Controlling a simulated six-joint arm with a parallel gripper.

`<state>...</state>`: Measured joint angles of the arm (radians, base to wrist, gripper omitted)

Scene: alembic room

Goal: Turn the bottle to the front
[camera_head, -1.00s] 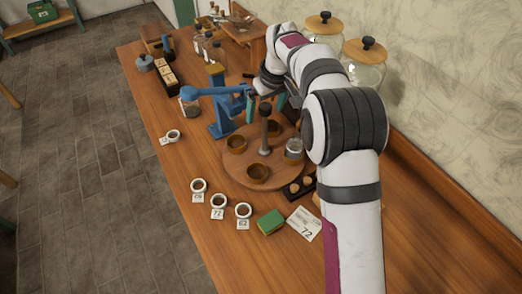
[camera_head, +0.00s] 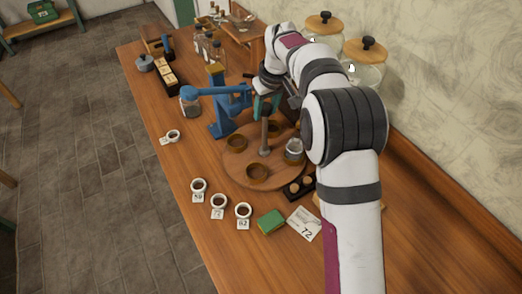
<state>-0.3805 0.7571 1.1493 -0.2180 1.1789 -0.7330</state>
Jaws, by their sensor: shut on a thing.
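A round wooden turntable (camera_head: 235,177) lies on the table, with a dark upright post (camera_head: 265,134) at its middle. A clear glass bottle with a grey top (camera_head: 294,151) stands on the turntable's right side, close to my arm. Brown ring-like holders sit on the turntable, one at the front (camera_head: 257,172) and one at the left (camera_head: 236,143). My gripper (camera_head: 266,106) is at the post's upper end, with teal fingers showing on either side. It appears shut on the post, though my wrist partly hides the contact.
A blue lever device (camera_head: 222,115) stands left of the turntable. A dark tray (camera_head: 300,187), a green block (camera_head: 270,222) and a card marked 72 (camera_head: 304,224) lie in front. Large jars (camera_head: 366,70) stand behind my arm.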

